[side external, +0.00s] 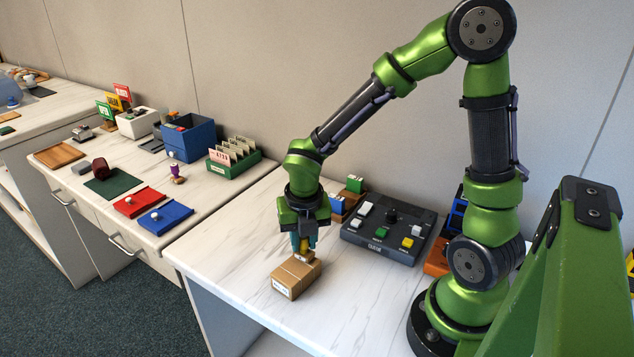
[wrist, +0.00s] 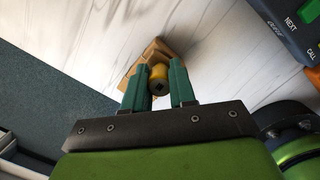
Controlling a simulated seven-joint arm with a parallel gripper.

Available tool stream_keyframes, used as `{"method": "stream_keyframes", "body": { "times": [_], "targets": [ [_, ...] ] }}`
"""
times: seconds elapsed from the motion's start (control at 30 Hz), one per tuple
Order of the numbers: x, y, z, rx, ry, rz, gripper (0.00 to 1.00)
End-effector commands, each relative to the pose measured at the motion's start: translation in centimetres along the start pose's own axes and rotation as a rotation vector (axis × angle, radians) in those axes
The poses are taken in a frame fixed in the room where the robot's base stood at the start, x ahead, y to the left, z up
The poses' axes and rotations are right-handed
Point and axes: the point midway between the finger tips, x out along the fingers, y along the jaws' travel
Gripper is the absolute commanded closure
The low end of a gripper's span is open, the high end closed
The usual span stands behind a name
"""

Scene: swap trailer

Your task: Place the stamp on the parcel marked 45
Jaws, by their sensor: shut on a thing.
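My gripper (side external: 304,247) points down over the near counter and is shut on a stamp with a yellow knob-like handle. The stamp (side external: 303,257) shows below the fingers in the side view, and its yellow end (wrist: 158,72) sits between the green fingertips (wrist: 159,84) in the wrist view. A brown cardboard parcel (side external: 293,279) with a white label lies directly beneath, near the counter's front edge. The stamp's lower end is at the parcel's top; I cannot tell whether they touch. The label's marking is too small to read. In the wrist view the parcel (wrist: 157,47) is mostly hidden.
The left counter holds a green card box (side external: 234,160), a blue bin (side external: 188,138), red (side external: 138,201) and blue (side external: 165,219) pads and a purple-handled item (side external: 177,173).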

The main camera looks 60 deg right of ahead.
Motion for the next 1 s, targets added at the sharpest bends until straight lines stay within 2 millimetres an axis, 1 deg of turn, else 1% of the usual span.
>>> {"method": "stream_keyframes", "body": {
  "times": [0.07, 0.1, 0.23, 0.5, 0.63, 0.77, 1.0],
  "targets": [
    [0.3, 0.0, -0.1, -0.001, 0.002, -0.001, 1.00],
    [0.2, 0.0, -0.1, 0.000, 0.001, -0.001, 0.69],
    [0.2, 0.0, 0.0, 0.000, 0.001, -0.001, 0.49],
    [0.1, 0.0, 0.0, 0.000, 0.000, -0.001, 0.49],
    [-0.7, 0.0, 0.1, 0.002, -0.003, 0.000, 0.49],
    [-2.9, 0.0, 0.1, 0.003, -0.006, 0.001, 0.49],
    [-8.2, 0.1, 0.1, 0.001, -0.006, 0.002, 0.49]
  ]
}}
